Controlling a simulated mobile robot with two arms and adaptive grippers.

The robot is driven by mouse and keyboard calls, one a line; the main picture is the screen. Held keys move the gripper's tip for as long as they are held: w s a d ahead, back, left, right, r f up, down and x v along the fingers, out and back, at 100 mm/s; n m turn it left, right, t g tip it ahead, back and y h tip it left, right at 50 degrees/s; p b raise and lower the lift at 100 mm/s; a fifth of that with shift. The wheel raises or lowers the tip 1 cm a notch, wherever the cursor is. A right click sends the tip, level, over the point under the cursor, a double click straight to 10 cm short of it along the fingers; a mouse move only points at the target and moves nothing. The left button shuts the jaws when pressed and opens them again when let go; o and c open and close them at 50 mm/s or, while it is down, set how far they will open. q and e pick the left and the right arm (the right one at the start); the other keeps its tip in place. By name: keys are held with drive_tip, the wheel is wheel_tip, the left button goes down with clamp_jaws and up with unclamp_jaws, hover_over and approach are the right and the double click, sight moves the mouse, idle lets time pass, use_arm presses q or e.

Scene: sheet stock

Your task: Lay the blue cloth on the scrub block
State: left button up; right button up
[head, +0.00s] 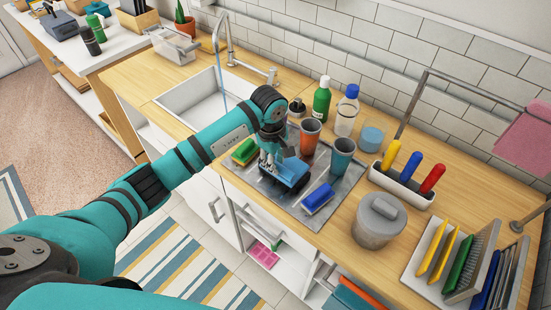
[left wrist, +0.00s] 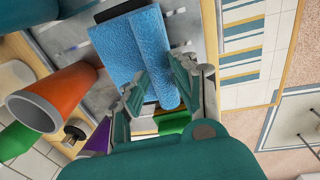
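The blue cloth (head: 291,171) is at the metal tray beside the sink, right below my left gripper (head: 272,156). In the left wrist view the cloth (left wrist: 122,48) spreads flat on one side and has a rolled fold on the other. My left gripper (left wrist: 157,72) has its fingers on either side of this fold and appears shut on it. A dark block edge (left wrist: 111,13) shows from under the cloth; I take it for the scrub block, mostly hidden by the cloth. I cannot tell how firmly the cloth rests on it. My right gripper is not in view.
Around the cloth are a green-yellow sponge (head: 244,152), a blue brush (head: 318,198), an orange cup (head: 310,136) and a teal cup (head: 341,156). A grey lidded pot (head: 379,220) and a caddy with colored handles (head: 401,187) stand to the right. The sink (head: 205,100) is to the left.

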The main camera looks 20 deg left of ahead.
use_arm(q)
drive_tip(key=o, duration=0.4)
drive_tip(key=shift+c, duration=0.2)
drive_tip(key=shift+r, duration=0.3)
wheel_tip(320, 180, up, 11)
drive_tip(key=s+b, duration=0.1)
drive_tip(key=b, duration=0.3)
drive_tip(key=shift+a+r+b, duration=0.2)
drive_tip(key=shift+a+b, duration=0.05)
drive_tip(key=shift+b, duration=0.1)
